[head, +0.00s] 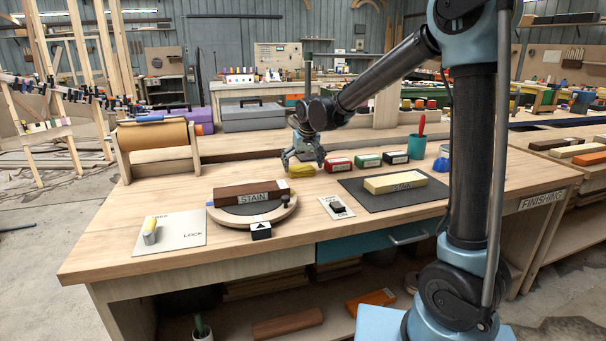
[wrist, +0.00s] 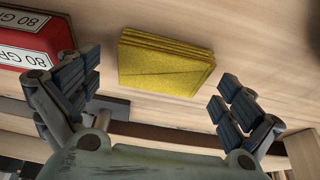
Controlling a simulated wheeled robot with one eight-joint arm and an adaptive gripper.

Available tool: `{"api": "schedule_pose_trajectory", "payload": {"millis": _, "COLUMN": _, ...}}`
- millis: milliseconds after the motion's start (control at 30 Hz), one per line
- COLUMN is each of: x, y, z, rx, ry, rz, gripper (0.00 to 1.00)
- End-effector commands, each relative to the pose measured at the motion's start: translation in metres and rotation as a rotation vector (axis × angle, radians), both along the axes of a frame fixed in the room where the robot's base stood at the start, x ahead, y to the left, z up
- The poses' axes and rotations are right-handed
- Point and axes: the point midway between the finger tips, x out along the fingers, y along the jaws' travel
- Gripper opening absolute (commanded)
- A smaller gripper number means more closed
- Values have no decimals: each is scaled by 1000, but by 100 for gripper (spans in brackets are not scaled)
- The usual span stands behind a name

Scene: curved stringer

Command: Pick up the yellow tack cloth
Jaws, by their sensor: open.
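The yellow tack cloth (wrist: 165,63) is a folded, layered square lying flat on the wooden bench top (head: 110,248). In the head view the cloth (head: 301,171) shows at the bench's back part, partly behind my gripper (head: 303,163). In the wrist view my gripper (wrist: 158,95) is open, with one finger on each side of the cloth and a gap on both sides. The fingers do not touch it. How far the fingertips stand above the bench is hard to tell.
A red 80-grit box (wrist: 32,40) stands close beside the left finger in the wrist view. In the head view, red (head: 339,164), green (head: 367,160) and black (head: 395,158) boxes line up right of the cloth. A turntable (head: 278,214) with a stain block stands in front.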

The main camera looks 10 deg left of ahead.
Motion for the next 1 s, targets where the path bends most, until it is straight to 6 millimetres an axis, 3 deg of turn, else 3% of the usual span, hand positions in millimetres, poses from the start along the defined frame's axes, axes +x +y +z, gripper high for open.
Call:
{"api": "schedule_pose_trajectory", "payload": {"millis": 367, "x": 3, "y": 2, "z": -10, "rx": 1, "ry": -1, "rz": 0, "gripper": 100}}
{"api": "schedule_pose_trajectory", "payload": {"millis": 567, "x": 3, "y": 2, "z": -10, "rx": 1, "ry": -1, "rz": 0, "gripper": 59}}
{"api": "schedule_pose_trajectory", "payload": {"millis": 1000, "x": 3, "y": 2, "z": -4, "rx": 1, "ry": -1, "rz": 0, "gripper": 56}}
